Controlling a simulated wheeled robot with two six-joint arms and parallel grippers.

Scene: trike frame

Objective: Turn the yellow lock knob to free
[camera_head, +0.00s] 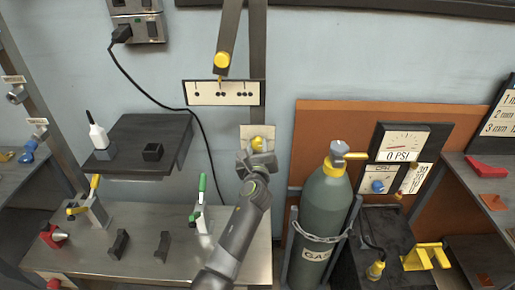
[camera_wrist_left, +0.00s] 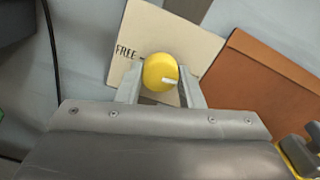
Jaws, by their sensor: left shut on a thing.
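The yellow lock knob (camera_head: 258,144) sits on a pale plate (camera_head: 268,131) on the wall, at the middle of the head view. My left gripper (camera_wrist_left: 161,82) is shut on the knob, one finger on each side. Its arm reaches up from below in the head view and hides the plate's lower part. My right gripper is not in view.
A green gas cylinder (camera_head: 323,210) stands right of my left arm. An orange-brown board (camera_head: 320,125) with gauges is behind it. A workbench (camera_head: 135,262) with clamps lies at the left, below a dark shelf (camera_head: 130,133). A lever (camera_head: 223,60) hangs above the knob.

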